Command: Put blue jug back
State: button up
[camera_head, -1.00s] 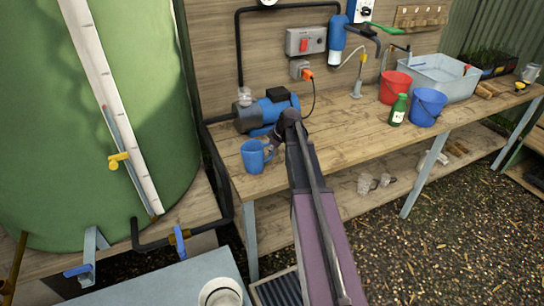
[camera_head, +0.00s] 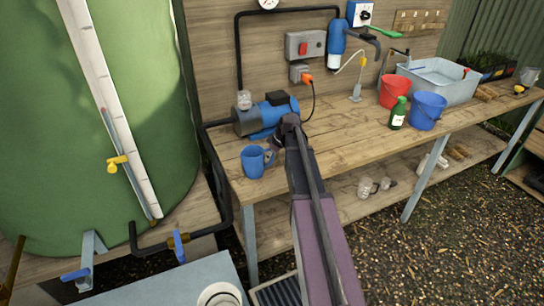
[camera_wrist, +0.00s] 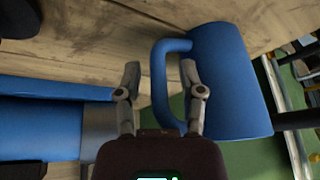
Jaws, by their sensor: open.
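The blue jug (camera_head: 253,162) stands upright on the wooden bench, near its left end and in front of the blue pump. In the wrist view the jug (camera_wrist: 232,80) fills the right side, with its handle (camera_wrist: 158,85) toward my gripper. My gripper (camera_wrist: 160,75) is open, with one finger on each side of the handle. I cannot tell whether the fingers touch it. In the head view my arm hides most of the gripper (camera_head: 275,146), which is just right of the jug.
The blue pump (camera_head: 266,115) stands close behind the jug. A green bottle (camera_head: 398,113), a red bucket (camera_head: 393,92), a blue bucket (camera_head: 427,110) and a grey basin (camera_head: 440,80) stand further right. The large green tank (camera_head: 70,190) is at left. The bench middle (camera_head: 345,130) is clear.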

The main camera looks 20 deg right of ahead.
jog(key=shift+r, duration=0.15)
jog(key=p+v, duration=1.1)
jog(key=shift+r, duration=0.4)
jog(key=shift+s+d, duration=0.1)
jog(key=shift+s, duration=0.05)
dwell(0.8)
jog(key=s+a+f+m+g+h, duration=0.1)
jog(key=s+a+m+g+h, duration=0.2)
jog(key=s+a, duration=1.6)
jog(key=a+m, duration=0.3)
jog(key=a, duration=0.1)
jog(key=shift+s+f+m+g, duration=0.25)
jog(key=shift+f+m+g, duration=0.05)
jog(key=shift+g, duration=0.1)
